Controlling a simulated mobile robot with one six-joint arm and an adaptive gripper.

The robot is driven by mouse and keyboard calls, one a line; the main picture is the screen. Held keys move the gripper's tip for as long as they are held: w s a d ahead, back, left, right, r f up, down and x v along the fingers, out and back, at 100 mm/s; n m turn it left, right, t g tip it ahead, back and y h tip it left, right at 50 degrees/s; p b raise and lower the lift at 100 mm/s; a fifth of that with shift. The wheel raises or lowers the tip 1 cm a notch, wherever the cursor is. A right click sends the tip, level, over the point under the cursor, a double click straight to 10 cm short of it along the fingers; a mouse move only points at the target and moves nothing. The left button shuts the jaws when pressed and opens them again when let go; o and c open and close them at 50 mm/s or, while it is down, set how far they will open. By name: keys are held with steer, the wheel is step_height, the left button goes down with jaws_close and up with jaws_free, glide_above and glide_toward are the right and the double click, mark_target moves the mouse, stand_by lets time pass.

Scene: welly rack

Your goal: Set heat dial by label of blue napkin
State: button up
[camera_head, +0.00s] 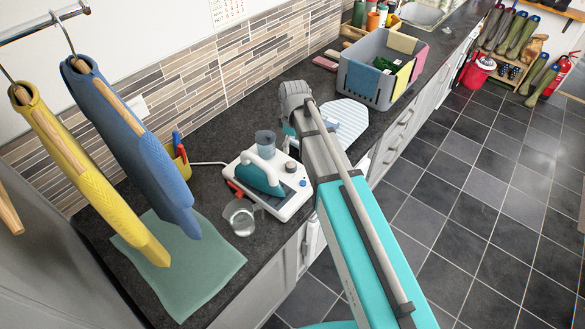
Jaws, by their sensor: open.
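A white and teal steam iron station (270,209) stands on the dark worktop, with a teal iron (261,175) on it. A dark round knob (290,167) and a small blue button (303,183) show on its top; I cannot tell which is the heat dial, nor its setting. A blue cloth (130,135) hangs from a hook at the left; another blue cloth (364,80) lies over the side of a grey basket (372,96). I cannot read a label on either. My arm crosses the middle of the view; my gripper does not show.
A yellow cloth (85,175) hangs at the left above a green mat (180,268). A clear jug (241,217) stands close in front of the station. A striped ironing pad (345,120) lies behind my arm. The tiled floor (470,200) at the right is clear.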

mark_target(291, 165)
steer(key=shift+s+a+f+b, duration=0.1)
steer(key=shift+s+f+b, duration=0.05)
steer(key=shift+f+b, duration=2.2)
steer(key=shift+s+a+f+b, duration=0.1)
steer(key=shift+f+b, duration=2.05)
steer(key=shift+f, duration=0.3)
steer(key=shift+d, duration=0.1)
steer(key=c, duration=1)
steer(key=shift+d, duration=0.15)
steer(key=shift+c, duration=0.7)
